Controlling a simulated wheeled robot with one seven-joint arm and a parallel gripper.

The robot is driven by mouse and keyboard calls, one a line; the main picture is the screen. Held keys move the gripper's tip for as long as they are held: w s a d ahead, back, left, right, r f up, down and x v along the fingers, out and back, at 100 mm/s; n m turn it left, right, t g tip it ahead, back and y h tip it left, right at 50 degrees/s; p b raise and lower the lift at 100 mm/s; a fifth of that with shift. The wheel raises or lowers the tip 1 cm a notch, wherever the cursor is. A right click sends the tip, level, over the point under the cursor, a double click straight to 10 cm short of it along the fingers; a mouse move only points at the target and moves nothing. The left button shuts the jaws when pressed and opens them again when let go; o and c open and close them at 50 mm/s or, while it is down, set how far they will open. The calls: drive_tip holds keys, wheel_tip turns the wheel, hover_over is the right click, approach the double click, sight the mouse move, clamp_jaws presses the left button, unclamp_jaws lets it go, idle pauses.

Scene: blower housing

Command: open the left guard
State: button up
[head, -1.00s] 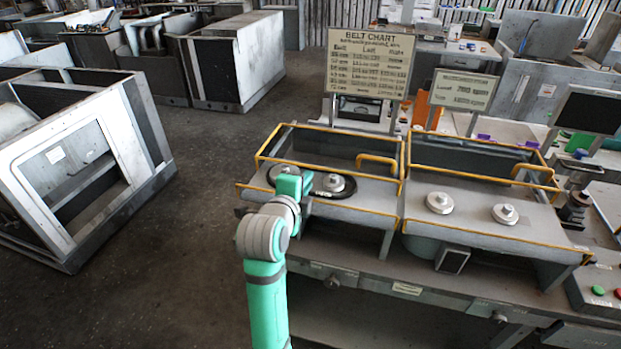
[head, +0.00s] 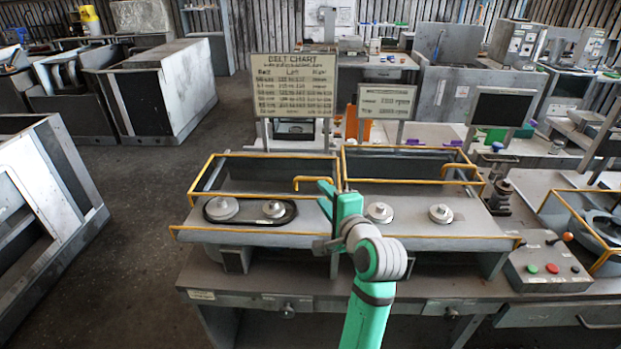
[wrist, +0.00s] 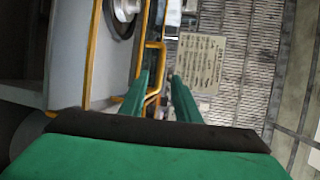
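The left guard (head: 250,154) is a yellow-edged frame with a dark panel at the back of the left deck. Its yellow hooked handle (head: 310,180) is near its right end. My gripper (head: 326,198) is beside this handle, above the gap between the left and right decks. In the wrist view, my gripper (wrist: 161,78) has its two green fingers apart. The yellow handle (wrist: 159,58) shows at and just beyond the fingertips, nearer the left finger. I cannot tell if they touch. Two pulleys with a black belt (head: 249,211) are on the left deck.
The right guard (head: 400,150) has its own yellow handle. A belt chart (head: 295,88) stands behind the left deck. A button box (head: 545,268) is at the right. Open floor is at the left.

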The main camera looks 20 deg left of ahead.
sight(314, 180)
drive_tip(key=x, duration=1)
drive_tip(key=shift+w+d+r, duration=0.1)
drive_tip(key=shift+w+d, duration=0.05)
drive_tip(key=shift+w, duration=0.15)
drive_tip(key=shift+c, duration=0.2)
